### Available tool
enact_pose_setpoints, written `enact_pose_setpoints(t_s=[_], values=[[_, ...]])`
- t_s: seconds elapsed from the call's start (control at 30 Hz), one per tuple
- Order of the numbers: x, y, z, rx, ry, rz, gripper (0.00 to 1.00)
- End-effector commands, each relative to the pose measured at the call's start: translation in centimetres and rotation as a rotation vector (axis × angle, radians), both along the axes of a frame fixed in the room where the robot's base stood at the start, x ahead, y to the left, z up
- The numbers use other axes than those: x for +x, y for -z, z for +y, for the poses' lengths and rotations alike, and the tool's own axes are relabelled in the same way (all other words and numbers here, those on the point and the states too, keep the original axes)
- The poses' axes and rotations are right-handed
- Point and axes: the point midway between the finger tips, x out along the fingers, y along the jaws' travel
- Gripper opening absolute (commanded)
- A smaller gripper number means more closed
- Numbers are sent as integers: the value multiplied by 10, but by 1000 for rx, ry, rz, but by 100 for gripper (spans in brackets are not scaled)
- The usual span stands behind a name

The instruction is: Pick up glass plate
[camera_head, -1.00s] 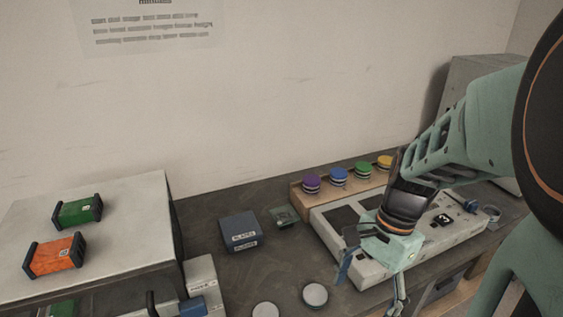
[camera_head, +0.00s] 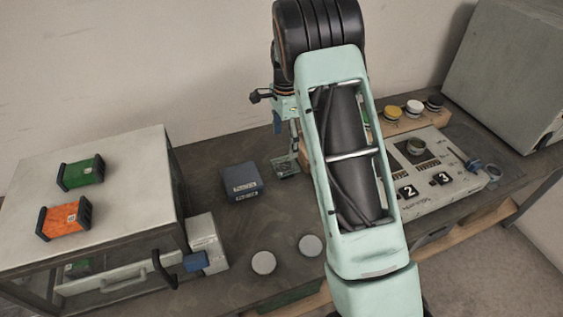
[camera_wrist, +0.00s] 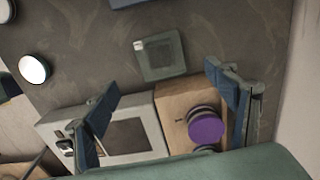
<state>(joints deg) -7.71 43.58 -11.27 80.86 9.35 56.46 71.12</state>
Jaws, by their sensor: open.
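The glass plate (camera_head: 286,167) looks like a small, square, see-through greenish piece lying flat on the dark bench, to the right of a blue box. In the wrist view the plate (camera_wrist: 161,57) lies beyond my fingertips, roughly centred between them, with a small white label at one corner. My gripper (camera_head: 286,136) is above and close to the plate in the head view, fingers pointing down, partly in front of it.
The blue labelled box (camera_head: 240,182) stands left of the plate. A wooden rack with a purple-topped piece (camera_wrist: 206,128) and the numbered device (camera_head: 420,178) are close by on the right. Two white discs (camera_head: 263,262) lie in front. A large cabinet (camera_head: 90,225) stands left.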

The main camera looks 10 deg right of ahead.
Motion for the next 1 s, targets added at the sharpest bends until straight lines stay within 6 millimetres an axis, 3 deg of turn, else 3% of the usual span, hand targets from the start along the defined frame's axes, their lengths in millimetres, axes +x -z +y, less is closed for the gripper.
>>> enact_pose_setpoints(t_s=[0.1,0.37,0.67,1.0], values=[[-1,20,0,0,0,4,78],[-1,42,-1,0,0,2,78],[1,82,-1,0,-1,2,78],[1,89,-1,-1,-1,0,76]])
